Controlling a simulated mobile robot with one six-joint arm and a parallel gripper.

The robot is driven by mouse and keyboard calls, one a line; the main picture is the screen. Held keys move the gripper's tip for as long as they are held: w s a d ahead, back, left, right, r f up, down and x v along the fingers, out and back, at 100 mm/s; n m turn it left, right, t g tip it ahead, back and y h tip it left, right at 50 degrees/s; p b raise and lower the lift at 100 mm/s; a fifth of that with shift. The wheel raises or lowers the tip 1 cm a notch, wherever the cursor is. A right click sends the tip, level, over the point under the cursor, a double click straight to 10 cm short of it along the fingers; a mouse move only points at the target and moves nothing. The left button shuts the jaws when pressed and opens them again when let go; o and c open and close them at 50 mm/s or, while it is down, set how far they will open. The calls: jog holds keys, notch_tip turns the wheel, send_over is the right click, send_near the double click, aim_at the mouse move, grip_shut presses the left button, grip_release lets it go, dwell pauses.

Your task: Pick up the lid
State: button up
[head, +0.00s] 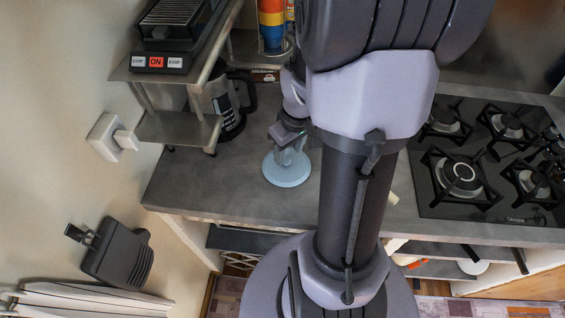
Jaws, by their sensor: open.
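The lid (287,176) is a pale blue round disc with a raised middle. It lies on the dark grey counter (230,185), left of my arm and near the counter's front edge. My gripper (290,150) is directly over the lid's middle and points down, with its jaws open. The fingers overlap the raised part in the picture, and I cannot tell whether they touch it. My arm covers much of the counter to the right of the lid.
A metal shelf (180,130) with a black appliance (175,25) on top stands at the back left. A dark coffee pot (232,105) stands beside it. A gas hob (480,165) lies to the right. Bare counter lies left of the lid.

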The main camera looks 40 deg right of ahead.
aim_at(287, 160)
jog(key=f, duration=0.1)
jog(key=f+b, duration=0.1)
jog(key=f, duration=0.2)
jog(key=shift+w+d, duration=0.1)
jog(key=shift+w, duration=0.2)
jog(key=shift+c, duration=0.9)
grip_shut()
jog(key=shift+r, duration=0.1)
